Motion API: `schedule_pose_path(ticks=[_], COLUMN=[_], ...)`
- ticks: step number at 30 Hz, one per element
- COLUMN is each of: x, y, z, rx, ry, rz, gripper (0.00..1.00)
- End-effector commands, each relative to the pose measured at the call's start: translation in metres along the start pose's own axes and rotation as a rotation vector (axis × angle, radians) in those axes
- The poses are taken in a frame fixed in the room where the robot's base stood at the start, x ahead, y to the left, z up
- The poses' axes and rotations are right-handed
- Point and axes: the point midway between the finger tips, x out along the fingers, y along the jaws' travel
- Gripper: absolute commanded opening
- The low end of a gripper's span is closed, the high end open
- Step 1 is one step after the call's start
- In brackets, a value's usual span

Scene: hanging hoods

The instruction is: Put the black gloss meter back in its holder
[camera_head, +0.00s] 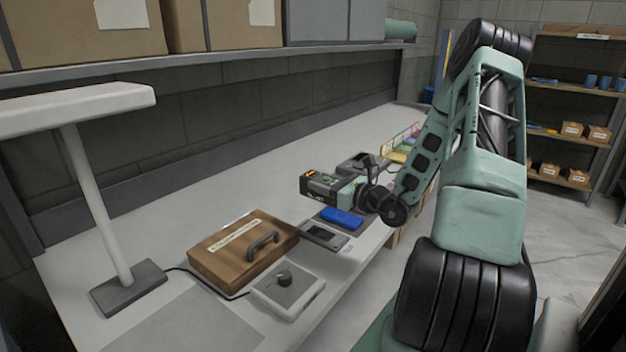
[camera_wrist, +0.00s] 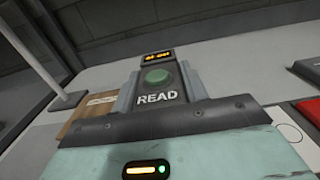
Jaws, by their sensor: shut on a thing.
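The black gloss meter (camera_head: 318,184) is held out flat above the bench, its orange display facing away from my arm. In the wrist view the meter (camera_wrist: 172,94) shows a green button, the word READ and a lit display. My gripper (camera_head: 347,190) is shut on it, with a finger on each side. A grey holder with a dark, empty-looking recess (camera_head: 325,236) sits near the bench's front edge, below and apart from the meter. A second dark grey tray-like unit (camera_head: 362,161) stands behind the gripper. I cannot tell for certain which one is the meter's holder.
A blue block (camera_head: 341,217) lies beside the grey holder. A wooden case (camera_head: 243,246) and a white box with a dark knob (camera_head: 288,291) stand nearer. A white lamp-like stand (camera_head: 95,190) rises at left. The bench behind the meter is clear; a shelf hangs above.

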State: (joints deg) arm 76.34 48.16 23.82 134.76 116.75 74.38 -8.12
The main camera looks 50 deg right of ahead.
Motion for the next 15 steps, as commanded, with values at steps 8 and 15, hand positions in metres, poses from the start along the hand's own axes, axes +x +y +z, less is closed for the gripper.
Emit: schedule_pose_path(ticks=[8, 15], x=[0.000, 0.000], y=[0.000, 0.000], z=[-0.021, -0.051], rx=[0.000, 0.000], ry=[-0.002, -0.002], rz=[0.000, 0.000], gripper=[0.01, 0.01])
